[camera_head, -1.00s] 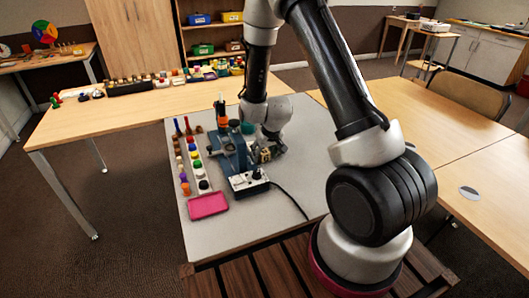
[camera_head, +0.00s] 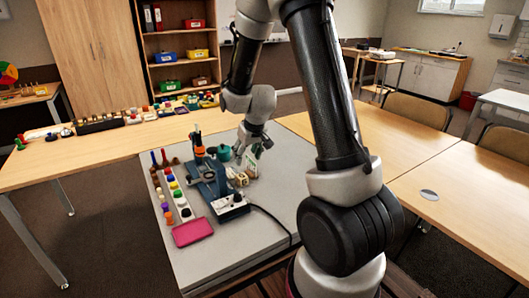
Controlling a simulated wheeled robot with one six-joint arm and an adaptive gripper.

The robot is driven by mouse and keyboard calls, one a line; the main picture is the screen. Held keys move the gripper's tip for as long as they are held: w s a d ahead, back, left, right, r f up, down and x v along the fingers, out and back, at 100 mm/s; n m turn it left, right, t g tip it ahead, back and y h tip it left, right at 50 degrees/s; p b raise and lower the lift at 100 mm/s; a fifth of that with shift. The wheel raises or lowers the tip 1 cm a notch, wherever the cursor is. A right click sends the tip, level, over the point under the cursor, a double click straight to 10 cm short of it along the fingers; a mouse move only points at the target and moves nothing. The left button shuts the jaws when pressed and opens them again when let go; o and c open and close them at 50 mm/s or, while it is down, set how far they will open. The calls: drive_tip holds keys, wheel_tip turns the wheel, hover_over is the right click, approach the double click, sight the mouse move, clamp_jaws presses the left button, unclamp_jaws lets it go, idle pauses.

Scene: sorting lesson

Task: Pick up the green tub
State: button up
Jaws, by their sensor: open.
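A round teal-green tub (camera_head: 224,153) stands on the grey tabletop (camera_head: 215,248), behind the blue device. My gripper (camera_head: 256,154) is open and points down just to the right of this tub, apart from it in the picture.
A blue device (camera_head: 210,180) with a control box (camera_head: 230,206) and black cable stands left of my gripper. Coloured pegs line its left side, with a pink tray (camera_head: 193,232) in front. A wooden table (camera_head: 85,158) lies behind. The grey top's front is clear.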

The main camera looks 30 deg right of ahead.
drive_tip(key=s+r, duration=2)
drive_tip(key=shift+s+a+r, duration=0.15)
drive_tip(key=shift+s+a, duration=0.1)
drive_tip(key=shift+s, duration=0.15)
drive_tip(key=s, duration=0.3)
drive_tip(key=s+r, duration=0.1)
drive_tip(key=s, duration=0.4)
drive_tip(key=shift+s+d+r, duration=0.25)
drive_tip(key=shift+s+r, duration=0.1)
drive_tip(key=shift+s, duration=0.05)
drive_tip(key=c, duration=0.3)
drive_tip(key=shift+s, duration=0.1)
drive_tip(key=c, duration=0.4)
drive_tip(key=shift+o, duration=0.2)
